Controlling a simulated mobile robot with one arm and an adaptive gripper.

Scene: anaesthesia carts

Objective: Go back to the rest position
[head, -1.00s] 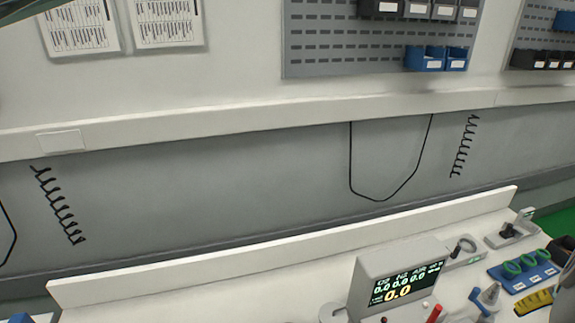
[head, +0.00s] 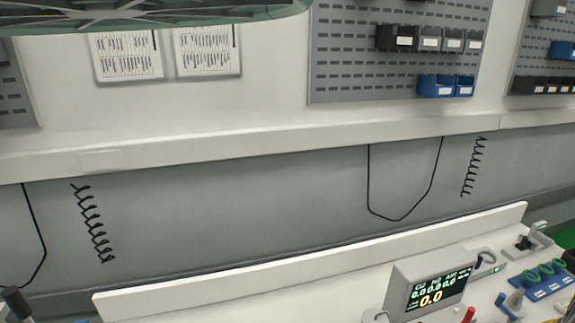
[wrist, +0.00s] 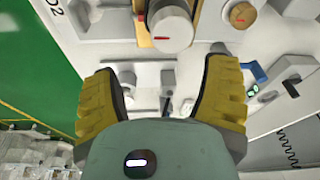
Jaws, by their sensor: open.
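My gripper (wrist: 165,100) shows in the wrist view with its two yellow, dark-edged fingers spread wide apart. Nothing is between the fingertips. Beyond them is a white cart surface (wrist: 95,50) with fittings on it. A white cylinder with a red mark (wrist: 172,28) stands past the fingertips, beside a yellow-brown part. In the head view the gripper does not show.
In the head view a monitor with a lit display (head: 438,290) stands on the white worktop (head: 190,303) at the lower right. A blue tray with green rings (head: 548,284) lies right of it. The wall has a perforated panel (head: 345,60) with bins (head: 437,86). Green floor (wrist: 35,75) shows at left in the wrist view.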

